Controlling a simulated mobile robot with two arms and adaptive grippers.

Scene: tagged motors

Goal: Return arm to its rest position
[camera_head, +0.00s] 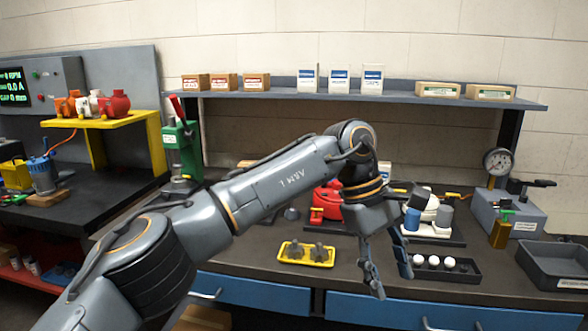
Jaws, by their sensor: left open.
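My left arm reaches in from the lower left across the dark workbench (255,253). Its gripper (391,286) hangs with the fingers pointing down near the bench's front edge. The fingers are spread apart with nothing between them. The gripper is to the right of a yellow tray (284,254) with dark parts in it and to the left of a dark rack (458,272) with white round pieces. A red motor (326,203) stands behind the arm, partly hidden by it. My right gripper is not in view.
White and blue-grey motors (432,213) stand behind the gripper. A grey gauge box (508,214) and an empty dark bin (556,264) are at the right. A green press (181,154) and a yellow stand (105,122) with motors are at the left. A shelf (390,99) with boxes runs behind.

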